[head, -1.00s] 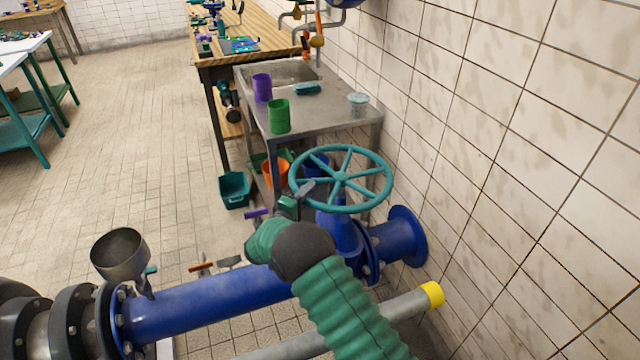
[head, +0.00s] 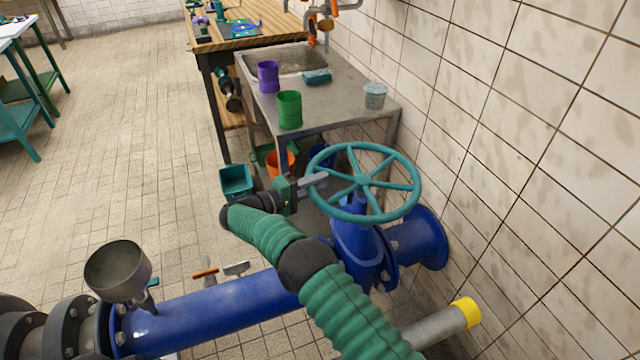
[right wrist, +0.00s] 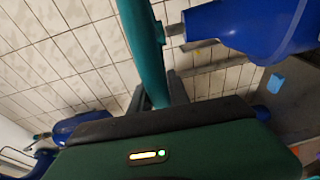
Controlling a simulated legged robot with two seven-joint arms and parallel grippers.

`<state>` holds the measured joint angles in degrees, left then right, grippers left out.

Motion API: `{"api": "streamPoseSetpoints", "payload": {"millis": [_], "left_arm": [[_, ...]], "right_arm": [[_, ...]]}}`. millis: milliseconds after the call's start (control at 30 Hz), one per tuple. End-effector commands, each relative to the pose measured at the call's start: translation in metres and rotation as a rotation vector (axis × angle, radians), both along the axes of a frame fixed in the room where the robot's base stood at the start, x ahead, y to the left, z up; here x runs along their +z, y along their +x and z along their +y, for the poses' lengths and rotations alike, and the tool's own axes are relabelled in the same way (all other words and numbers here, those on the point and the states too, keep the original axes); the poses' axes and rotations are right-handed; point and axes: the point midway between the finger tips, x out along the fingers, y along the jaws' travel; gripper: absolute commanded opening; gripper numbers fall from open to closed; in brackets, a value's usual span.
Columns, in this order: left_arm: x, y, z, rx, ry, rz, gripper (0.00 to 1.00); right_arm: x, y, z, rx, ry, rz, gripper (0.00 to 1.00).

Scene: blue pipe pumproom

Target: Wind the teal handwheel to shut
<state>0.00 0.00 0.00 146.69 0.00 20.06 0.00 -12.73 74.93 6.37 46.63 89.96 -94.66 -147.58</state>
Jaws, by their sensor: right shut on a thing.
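The teal handwheel (head: 363,183) sits on top of the blue valve (head: 356,232), with several spokes meeting at its hub. My right gripper (head: 318,181) is shut on the left part of the handwheel's rim, reaching it from the left. In the right wrist view the teal rim (right wrist: 144,55) runs down between the two fingers (right wrist: 160,96), with the blue valve body (right wrist: 250,28) at upper right. My left gripper is not in view.
A blue pipe (head: 210,312) with a grey funnel (head: 118,270) runs along the front. A yellow-capped grey pipe (head: 465,312) lies at lower right. The tiled wall (head: 520,150) is close on the right. A steel sink bench (head: 340,108) with cups stands behind the wheel.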

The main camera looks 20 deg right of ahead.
Motion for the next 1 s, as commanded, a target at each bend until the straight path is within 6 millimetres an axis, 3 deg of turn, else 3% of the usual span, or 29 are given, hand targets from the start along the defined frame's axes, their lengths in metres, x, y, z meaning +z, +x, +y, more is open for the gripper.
{"api": "streamPoseSetpoints", "payload": {"millis": [300,333,467,767,867,1000], "left_arm": [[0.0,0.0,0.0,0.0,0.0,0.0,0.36],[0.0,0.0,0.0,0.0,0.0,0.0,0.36],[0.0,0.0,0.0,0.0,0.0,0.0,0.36],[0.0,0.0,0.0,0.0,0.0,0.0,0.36],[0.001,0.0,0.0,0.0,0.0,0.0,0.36],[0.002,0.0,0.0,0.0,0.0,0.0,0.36]], "right_arm": [[-0.006,-0.002,0.001,-0.002,0.007,0.012,0.0],[-0.006,-0.002,0.001,-0.002,0.007,0.012,0.26],[-0.005,-0.002,0.0,-0.002,0.005,0.009,0.43],[-0.001,-0.001,0.001,-0.002,0.002,0.002,0.43],[-0.001,-0.003,0.011,-0.001,0.001,0.003,0.43],[0.0,-0.007,0.042,0.002,0.004,0.003,0.43]]}}
